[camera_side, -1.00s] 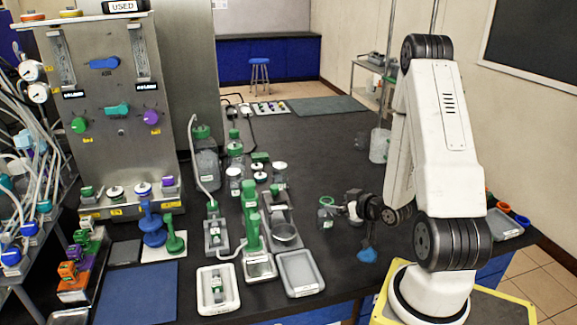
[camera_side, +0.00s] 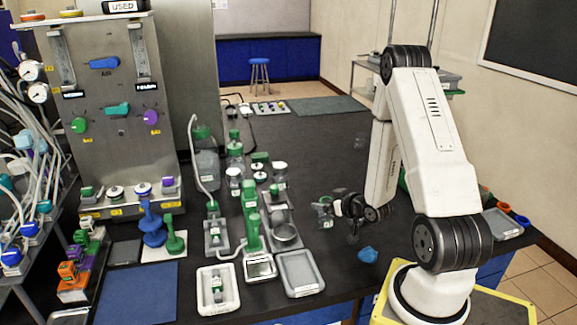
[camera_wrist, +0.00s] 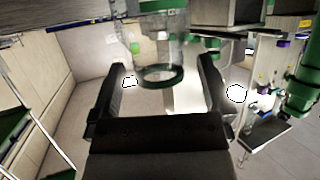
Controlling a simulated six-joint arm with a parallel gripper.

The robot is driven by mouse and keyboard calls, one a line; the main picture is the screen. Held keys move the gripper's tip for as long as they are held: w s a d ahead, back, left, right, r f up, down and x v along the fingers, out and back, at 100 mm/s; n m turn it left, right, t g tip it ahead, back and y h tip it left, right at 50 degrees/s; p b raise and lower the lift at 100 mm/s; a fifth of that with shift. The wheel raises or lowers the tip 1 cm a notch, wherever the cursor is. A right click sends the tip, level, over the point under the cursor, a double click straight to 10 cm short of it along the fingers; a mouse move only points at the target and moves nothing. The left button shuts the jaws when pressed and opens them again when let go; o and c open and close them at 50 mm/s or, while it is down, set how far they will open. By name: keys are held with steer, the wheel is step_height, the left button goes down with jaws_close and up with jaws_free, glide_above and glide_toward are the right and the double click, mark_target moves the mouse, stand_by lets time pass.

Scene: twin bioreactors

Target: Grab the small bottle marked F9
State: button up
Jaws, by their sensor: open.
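A small clear bottle with green parts (camera_side: 323,208) stands on the dark bench in the side view. No F9 mark is readable on it. My gripper (camera_side: 333,205) is low and level at its right side, very close to it. The two dark fingers (camera_wrist: 163,88) are spread apart in the wrist view. A clear vessel (camera_wrist: 160,45) with a green ring shows between and beyond the fingertips. I cannot tell whether any finger touches it. Part of the bottle is hidden by my gripper in the side view.
A blue object (camera_side: 367,255) lies on the bench near my arm. Left of the bottle are a grey tray (camera_side: 300,273), a green-handled stand (camera_side: 252,225) and several green-capped bottles. A steel control panel (camera_side: 112,110) stands at the left. The bench behind the bottle is clear.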

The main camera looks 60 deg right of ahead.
steer(key=shift+x, duration=1.25)
jaws_close()
steer(key=shift+r, duration=0.25)
steer(key=shift+r, duration=4.8)
